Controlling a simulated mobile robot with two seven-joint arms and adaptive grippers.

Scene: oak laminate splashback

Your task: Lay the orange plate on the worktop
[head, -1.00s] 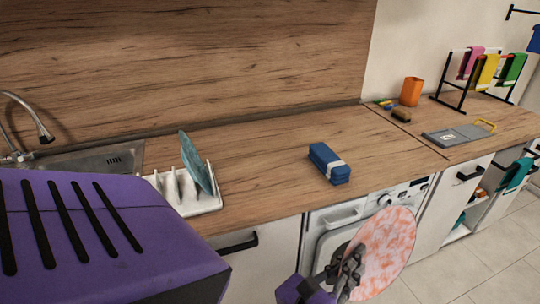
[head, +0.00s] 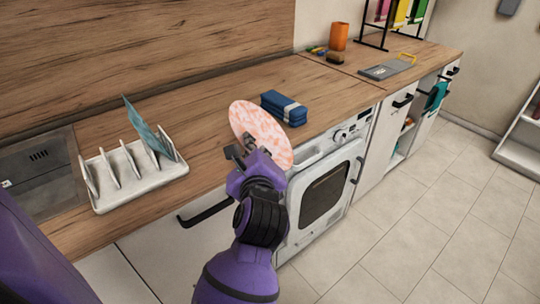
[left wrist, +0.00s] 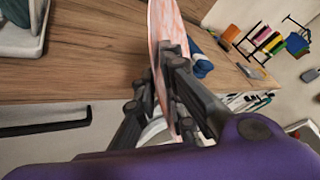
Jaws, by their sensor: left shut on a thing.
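The orange plate (head: 265,128), pale with a mottled orange-pink pattern, is held on edge, steeply tilted, at the worktop's front edge in the head view. My left gripper (head: 246,153) is shut on its lower left rim. In the left wrist view the plate (left wrist: 167,28) stands nearly edge-on between the fingers of my left gripper (left wrist: 172,85). The wood worktop (head: 215,118) lies behind the plate; I cannot tell how high above it the plate is. My right gripper is not in view.
A white rack (head: 118,172) holding a blue plate (head: 146,128) stands left, beside the sink (head: 38,180). A blue case (head: 285,106) lies just behind the orange plate. Farther right are an orange cup (head: 339,36) and a grey board (head: 385,70). Worktop between rack and case is clear.

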